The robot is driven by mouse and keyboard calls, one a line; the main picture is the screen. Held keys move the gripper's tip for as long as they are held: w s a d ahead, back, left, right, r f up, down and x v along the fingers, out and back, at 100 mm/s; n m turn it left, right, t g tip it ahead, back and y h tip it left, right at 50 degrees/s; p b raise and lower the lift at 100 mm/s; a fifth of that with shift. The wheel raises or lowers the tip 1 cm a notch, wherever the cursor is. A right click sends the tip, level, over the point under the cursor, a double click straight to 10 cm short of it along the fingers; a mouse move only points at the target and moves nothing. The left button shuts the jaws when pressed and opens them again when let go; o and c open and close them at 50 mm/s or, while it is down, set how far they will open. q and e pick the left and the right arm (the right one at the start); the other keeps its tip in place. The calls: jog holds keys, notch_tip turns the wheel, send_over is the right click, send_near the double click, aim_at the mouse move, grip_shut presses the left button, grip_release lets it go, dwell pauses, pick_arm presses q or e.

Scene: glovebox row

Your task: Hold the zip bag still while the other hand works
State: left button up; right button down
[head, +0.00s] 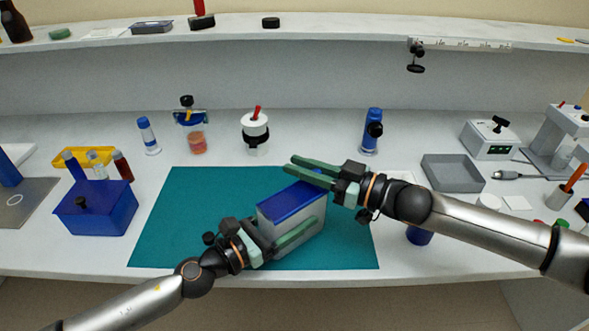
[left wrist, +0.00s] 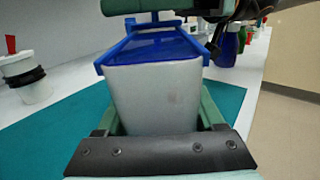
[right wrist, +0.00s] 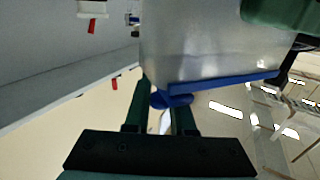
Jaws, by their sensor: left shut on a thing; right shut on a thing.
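The zip bag (head: 283,214) stands upright on the teal mat (head: 180,222), with a pale, translucent body and a blue top edge. My left gripper (head: 285,230) is shut around its body; in the left wrist view the pale end of the bag (left wrist: 155,98) sits between the fingers. My right gripper (head: 290,165) is at the far upper end of the bag, its fingers over the blue top. In the right wrist view a small blue tab (right wrist: 172,99) at the bag's blue rim lies between its fingers. Part of the tab is hidden.
A grey tray (head: 452,173) is at right. A blue object (head: 419,236) is under my right arm. The mat's left part is clear.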

jog(key=shift+w+d, duration=0.25)
pick_arm(q)
jog(key=shift+f, duration=0.1)
pick_arm(e)
jog(key=c, duration=1)
grip_release()
jog(key=shift+o, duration=1.2)
jog(key=shift+s+a, duration=0.1)
jog(key=v, duration=1.2)
pick_arm(q)
jog(key=o, duration=1.4)
jog(key=shift+a, duration=0.1)
